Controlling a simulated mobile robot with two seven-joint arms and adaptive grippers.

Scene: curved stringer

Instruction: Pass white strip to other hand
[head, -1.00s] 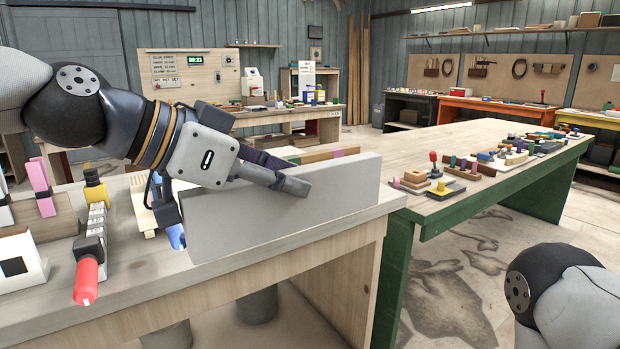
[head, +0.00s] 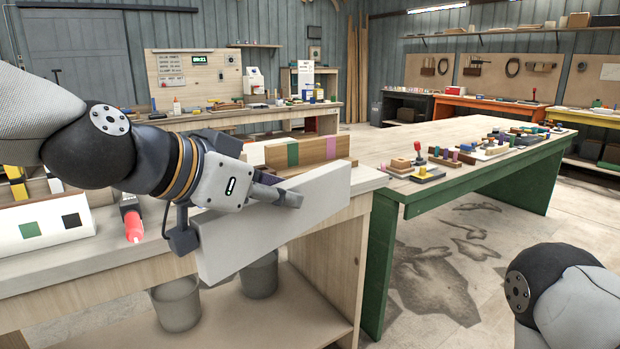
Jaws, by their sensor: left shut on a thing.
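The white strip (head: 310,208) is a long flat pale board standing on edge. It slants up to the right in front of the wooden bench (head: 130,258). My left gripper (head: 278,196) is shut on the strip at its upper edge, with one dark finger lying across the near face. The other finger is hidden behind the board. The strip covers part of the bench's front edge. My right arm shows only as a dark joint and grey link at the lower right; its gripper is outside the picture.
A brown board with coloured bands (head: 305,150) stands behind the strip. A green-edged table (head: 400,205) with several small parts is at right. Floor between is open.

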